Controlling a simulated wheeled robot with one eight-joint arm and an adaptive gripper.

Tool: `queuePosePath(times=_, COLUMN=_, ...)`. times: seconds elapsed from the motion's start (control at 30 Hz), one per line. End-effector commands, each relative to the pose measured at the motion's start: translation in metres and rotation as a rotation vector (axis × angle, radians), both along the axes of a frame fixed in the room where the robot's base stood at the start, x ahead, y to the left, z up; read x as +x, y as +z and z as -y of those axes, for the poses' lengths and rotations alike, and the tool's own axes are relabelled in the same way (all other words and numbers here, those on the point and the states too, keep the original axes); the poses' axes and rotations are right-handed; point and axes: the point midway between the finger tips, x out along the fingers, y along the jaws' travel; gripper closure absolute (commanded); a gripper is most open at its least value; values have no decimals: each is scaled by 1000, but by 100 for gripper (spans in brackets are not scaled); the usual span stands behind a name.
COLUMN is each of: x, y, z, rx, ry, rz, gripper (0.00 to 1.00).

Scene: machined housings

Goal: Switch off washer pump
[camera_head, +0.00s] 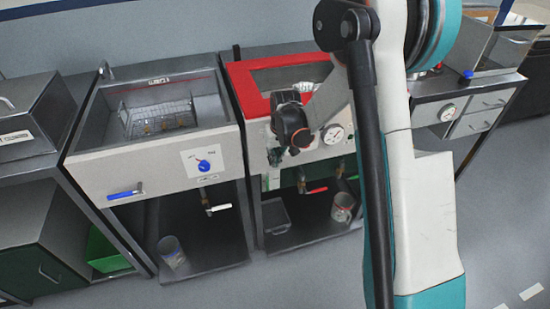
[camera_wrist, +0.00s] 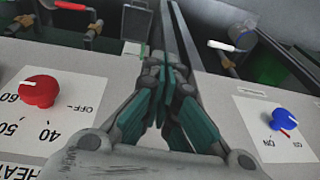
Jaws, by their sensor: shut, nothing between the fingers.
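The blue knob (camera_head: 204,165) sits on a white label plate on the front panel of the left tank unit. It also shows at the right in the wrist view (camera_wrist: 284,120), beside ON and OFF lettering; I cannot tell for sure which its pointer faces. My gripper (camera_wrist: 167,72) is shut and empty, between the blue knob and a red knob (camera_wrist: 40,91), touching neither. In the head view my gripper (camera_head: 297,142) is in front of the red-topped unit, right of the blue knob, and covers part of that panel.
The red knob has an OFF mark and a number scale. A gauge (camera_head: 333,134) is beside my gripper.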

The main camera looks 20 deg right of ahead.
Motion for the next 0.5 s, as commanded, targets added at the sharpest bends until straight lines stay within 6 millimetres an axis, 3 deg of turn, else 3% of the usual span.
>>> queuePosePath(times=0.5, x=15, y=6, z=0, rx=0, ry=0, rz=0, gripper=100)
